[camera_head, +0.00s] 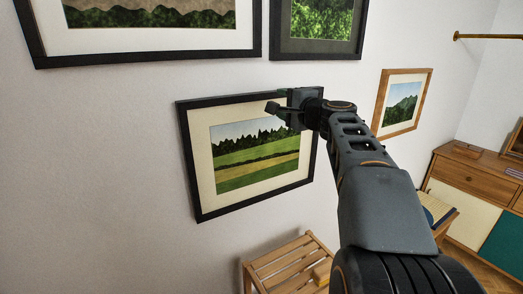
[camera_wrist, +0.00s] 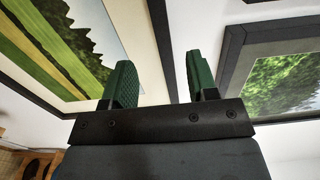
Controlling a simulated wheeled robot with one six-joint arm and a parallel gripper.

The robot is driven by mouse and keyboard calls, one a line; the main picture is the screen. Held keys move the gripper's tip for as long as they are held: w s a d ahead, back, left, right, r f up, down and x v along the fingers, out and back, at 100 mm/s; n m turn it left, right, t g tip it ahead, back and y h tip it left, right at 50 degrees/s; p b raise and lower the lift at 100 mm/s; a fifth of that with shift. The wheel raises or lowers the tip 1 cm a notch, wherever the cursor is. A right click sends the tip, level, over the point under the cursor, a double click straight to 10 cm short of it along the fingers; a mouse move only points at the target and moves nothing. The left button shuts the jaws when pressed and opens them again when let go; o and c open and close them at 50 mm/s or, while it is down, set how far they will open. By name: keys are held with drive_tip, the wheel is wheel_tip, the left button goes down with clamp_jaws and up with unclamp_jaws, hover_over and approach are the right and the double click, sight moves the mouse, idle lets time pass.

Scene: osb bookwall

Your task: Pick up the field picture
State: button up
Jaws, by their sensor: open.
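The field picture (camera_head: 255,157) hangs on the white wall in the middle of the head view, in a black frame with a cream mat, showing green and yellow fields under dark trees. My gripper (camera_head: 281,104) is open and empty at its upper right edge, hiding part of the frame there. In the wrist view, the field picture (camera_wrist: 55,45) fills the upper left. Its black frame bar appears between the two green fingers of my gripper (camera_wrist: 160,62). I cannot tell whether a finger touches it.
A wide black-framed picture (camera_head: 150,42) and a foliage picture (camera_head: 318,25) hang above. A wood-framed mountain picture (camera_head: 402,103) hangs to the right. A slatted wooden stand (camera_head: 288,262) is below, and a wooden cabinet (camera_head: 470,180) stands at the right.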

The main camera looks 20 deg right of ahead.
sight(264, 96)
drive_tip(key=shift+w+a+p, duration=0.25)
drive_tip(key=shift+w+p, duration=0.25)
drive_tip(key=shift+w, duration=0.9)
drive_tip(key=shift+w+a+p, duration=0.3)
drive_tip(key=shift+w+p, duration=0.2)
drive_tip(key=shift+w, duration=0.9)
drive_tip(key=shift+w+a+p, duration=0.25)
drive_tip(key=shift+w+p, duration=0.25)
drive_tip(key=shift+w, duration=0.9)
drive_tip(key=shift+c, duration=0.5)
clamp_jaws()
drive_tip(key=shift+r, duration=0.2)
